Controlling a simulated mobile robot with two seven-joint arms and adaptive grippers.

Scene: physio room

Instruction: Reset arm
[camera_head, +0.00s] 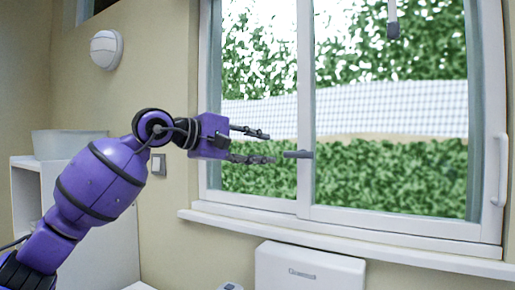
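My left arm, purple with dark bands, comes in from the lower left and reaches up and to the right. Its gripper (270,148) is open and empty, with its two dark fingers apart, one above the other. The fingers point right, in front of the left part of the window (305,190) in this view. A dark window handle (298,154) shows just right of the fingertips; I cannot tell the gap in depth. My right arm and gripper are not in view.
A white sill (340,246) runs under the window, above a white box-like unit (308,268). A white shelf (110,225) with a pale bin (68,143) stands at the left. A round wall lamp (106,49) and a switch (159,164) are on the wall.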

